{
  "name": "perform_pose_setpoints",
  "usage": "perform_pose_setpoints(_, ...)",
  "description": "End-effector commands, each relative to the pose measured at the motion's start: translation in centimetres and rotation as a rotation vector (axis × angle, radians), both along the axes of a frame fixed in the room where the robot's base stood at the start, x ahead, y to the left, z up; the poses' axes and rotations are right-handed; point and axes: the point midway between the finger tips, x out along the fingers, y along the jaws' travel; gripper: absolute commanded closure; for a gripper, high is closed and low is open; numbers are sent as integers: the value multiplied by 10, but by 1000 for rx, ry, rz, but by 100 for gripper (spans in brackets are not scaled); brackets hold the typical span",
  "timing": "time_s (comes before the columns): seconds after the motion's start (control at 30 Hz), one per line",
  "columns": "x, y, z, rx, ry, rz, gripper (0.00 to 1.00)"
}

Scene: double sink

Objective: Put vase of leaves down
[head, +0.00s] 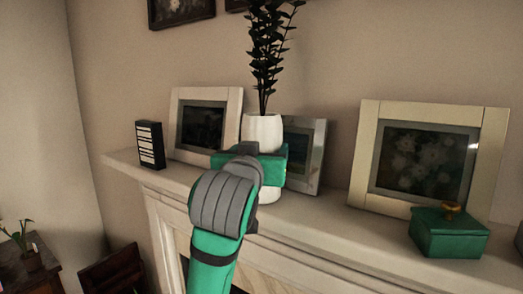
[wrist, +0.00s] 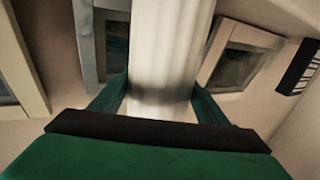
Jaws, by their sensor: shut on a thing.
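The vase of leaves is a white vase (head: 263,130) with tall dark green leaves (head: 268,50), upright over the mantel shelf (head: 310,221) in the head view. My gripper (head: 262,165) is shut around the middle of the vase. In the wrist view the ribbed white vase (wrist: 170,45) stands between the two green fingers (wrist: 160,105), one on each side. The lower part of the vase shows below my gripper in the head view. My arm hides part of its base, so I cannot tell whether it touches the shelf.
Framed pictures stand behind the vase: a cream one (head: 235,105) at left, a silver one (head: 319,150) close by, and a large one (head: 495,155) at right. A green box (head: 448,236) and a black striped object (head: 150,145) stand on the shelf. Some shelf is clear right of the vase.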

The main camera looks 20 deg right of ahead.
Motion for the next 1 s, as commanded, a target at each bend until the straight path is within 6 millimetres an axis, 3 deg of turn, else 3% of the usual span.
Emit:
perform_pose_setpoints(0.07,0,0,-1,-1,-3,0,77)
perform_pose_setpoints(0.1,0,0,-3,0,0,0,29)
perform_pose_setpoints(0.17,0,0,-2,0,0,0,15)
perform_pose_setpoints(0.57,-1,1,1,0,-1,0,12)
perform_pose_setpoints(0.77,-26,16,2,-2,-3,2,12)
perform_pose_setpoints(1.0,-69,38,1,-1,-4,-1,12)
